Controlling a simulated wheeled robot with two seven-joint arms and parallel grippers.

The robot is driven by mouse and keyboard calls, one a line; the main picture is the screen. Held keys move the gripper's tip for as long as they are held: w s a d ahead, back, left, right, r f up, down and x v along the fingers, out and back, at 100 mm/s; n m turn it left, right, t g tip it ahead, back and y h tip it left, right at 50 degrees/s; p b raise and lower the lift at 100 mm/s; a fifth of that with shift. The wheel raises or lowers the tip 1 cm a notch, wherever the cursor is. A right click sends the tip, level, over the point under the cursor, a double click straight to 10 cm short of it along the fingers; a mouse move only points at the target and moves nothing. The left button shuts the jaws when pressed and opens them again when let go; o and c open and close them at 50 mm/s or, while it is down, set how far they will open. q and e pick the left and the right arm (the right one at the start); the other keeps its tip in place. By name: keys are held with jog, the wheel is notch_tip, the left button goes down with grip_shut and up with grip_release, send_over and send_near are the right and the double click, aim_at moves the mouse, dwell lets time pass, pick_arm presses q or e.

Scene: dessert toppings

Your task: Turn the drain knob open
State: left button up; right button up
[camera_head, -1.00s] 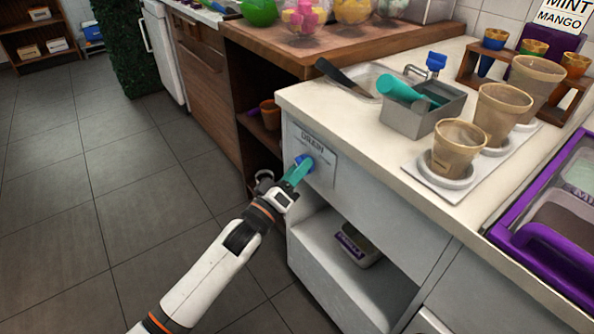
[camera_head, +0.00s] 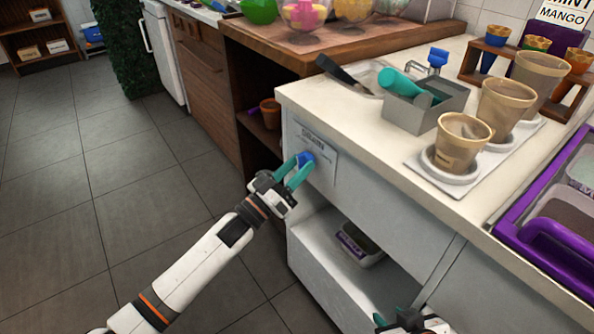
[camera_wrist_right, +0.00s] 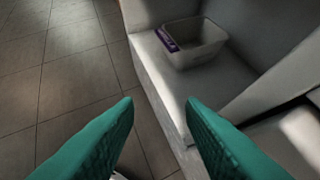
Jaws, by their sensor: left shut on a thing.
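The blue drain knob (camera_head: 306,158) sits on a white panel (camera_head: 322,172) marked "DRAIN" on the counter's end. My left gripper (camera_head: 301,165) has its two teal fingers on either side of the knob and is shut on it. The fingers partly cover the knob, so its exact angle is hard to tell. My right gripper (camera_wrist_right: 160,102) is open and empty in the right wrist view, and part of it shows at the bottom edge of the head view.
A grey sink bin (camera_head: 425,112) with a teal-handled tool stands on the counter above. Brown cups (camera_head: 462,143) stand on a white tray to the right. A small container (camera_head: 358,246) sits on the open lower shelf; it also shows in the right wrist view (camera_wrist_right: 205,50). Floor at left is clear.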

pick_arm(q)
jog(key=m+g+h, duration=0.1)
jog(key=m+g, duration=0.1)
jog(key=m, duration=0.3)
jog(key=m+g+h+b, duration=0.1)
jog(key=m+g, duration=0.1)
jog(key=m, duration=0.3)
jog(key=m+g+h, duration=0.1)
jog(key=m+g, duration=0.2)
jog(key=m, duration=0.2)
jog(key=shift+w+a, duration=0.2)
jog(key=shift+w, duration=0.05)
jog(key=shift+m+g, duration=0.4)
jog(key=shift+m, duration=0.7)
pick_arm(e)
jog(key=w+a+r+t+y, duration=0.1)
jog(key=w+a+r+t, duration=0.1)
jog(key=w+r+t, duration=0.2)
jog(key=shift+w+r, duration=0.3)
pick_arm(q)
jog(key=o, duration=1)
jog(key=shift+c, duration=0.2)
